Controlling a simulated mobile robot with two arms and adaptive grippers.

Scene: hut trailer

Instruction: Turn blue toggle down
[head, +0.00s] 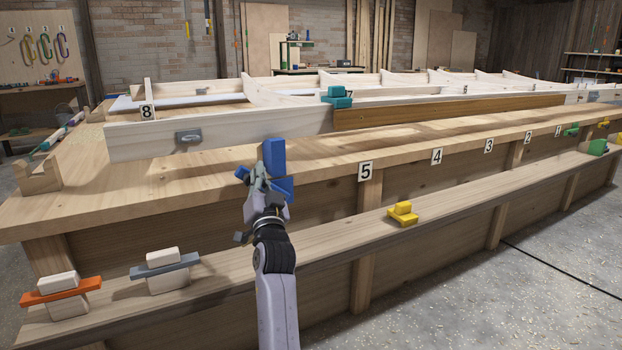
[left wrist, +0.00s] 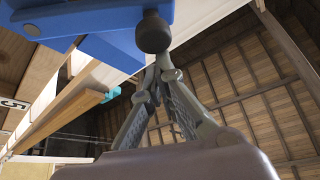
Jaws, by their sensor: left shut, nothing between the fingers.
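The blue toggle (head: 274,155) stands at the front edge of the workbench, left of the number 5 label. Its upper block is upright, and a lower blue piece (head: 283,187) shows beside my gripper. My left gripper (head: 256,176) is shut and empty, close in front of the toggle's left side. In the left wrist view the blue toggle (left wrist: 70,18) fills the upper left, with a dark round knob (left wrist: 152,33) just above my shut fingertips (left wrist: 160,66). I cannot tell whether they touch the knob. My right gripper is not in view.
A yellow toggle (head: 402,213) sits on the lower ledge to the right. Orange-and-white (head: 62,296) and grey-and-white (head: 165,269) toggles sit on the ledge at left. A teal toggle (head: 337,97) is on the wooden frame behind. The benchtop (head: 200,180) near the toggle is clear.

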